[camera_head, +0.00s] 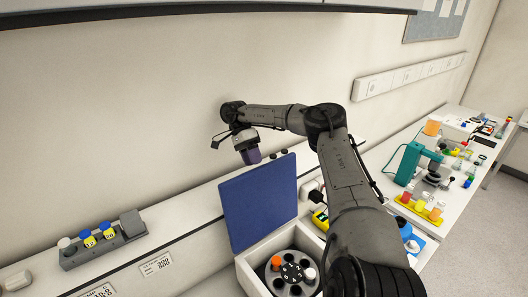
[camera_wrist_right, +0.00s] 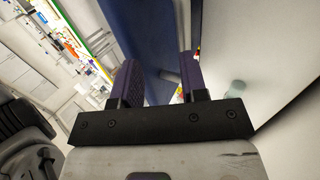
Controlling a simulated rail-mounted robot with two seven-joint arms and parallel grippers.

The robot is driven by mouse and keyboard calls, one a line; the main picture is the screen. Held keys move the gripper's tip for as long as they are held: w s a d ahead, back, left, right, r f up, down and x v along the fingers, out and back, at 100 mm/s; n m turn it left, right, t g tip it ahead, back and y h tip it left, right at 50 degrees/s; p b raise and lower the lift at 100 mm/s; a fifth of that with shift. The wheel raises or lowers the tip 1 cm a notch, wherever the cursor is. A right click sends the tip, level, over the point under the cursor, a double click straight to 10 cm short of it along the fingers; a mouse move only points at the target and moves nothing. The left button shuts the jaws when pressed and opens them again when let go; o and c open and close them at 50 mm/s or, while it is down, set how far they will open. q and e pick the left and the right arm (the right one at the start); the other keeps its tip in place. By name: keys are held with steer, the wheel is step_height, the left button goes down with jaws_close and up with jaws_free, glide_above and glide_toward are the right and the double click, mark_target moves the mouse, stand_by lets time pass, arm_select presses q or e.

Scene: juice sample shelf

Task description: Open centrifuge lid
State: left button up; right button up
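The centrifuge (camera_head: 249,274) is a white box at the bottom of the head view. Its blue lid (camera_head: 259,204) stands upright at the back, so the box is open. The round rotor (camera_head: 291,271) shows inside, with an orange cap and a white cap in it. My right gripper (camera_head: 251,156) is just above the lid's top edge, pointing down. In the right wrist view its two dark purple fingers (camera_wrist_right: 158,65) are apart, with the blue lid (camera_wrist_right: 151,30) seen beyond and between them. I cannot tell whether they touch it. My left gripper is not in view.
A grey rack (camera_head: 104,244) with blue-and-yellow capped vials stands at the left. A teal device (camera_head: 408,162) and several juice bottles (camera_head: 421,205) stand on the bench at the right. A wall is close behind the lid. My right arm covers part of the bench.

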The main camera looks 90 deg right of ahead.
steer(key=s+a+r+b, duration=0.1)
steer(key=s+r+b, duration=0.1)
steer(key=s, duration=0.3)
steer(key=s+a+r+b, duration=0.1)
steer(key=s+r+b, duration=0.1)
steer(key=s+r, duration=0.2)
steer(key=shift+s+r, duration=0.3)
steer(key=shift+s, duration=0.85)
steer(key=shift+a, duration=0.1)
steer(key=shift+r, duration=0.1)
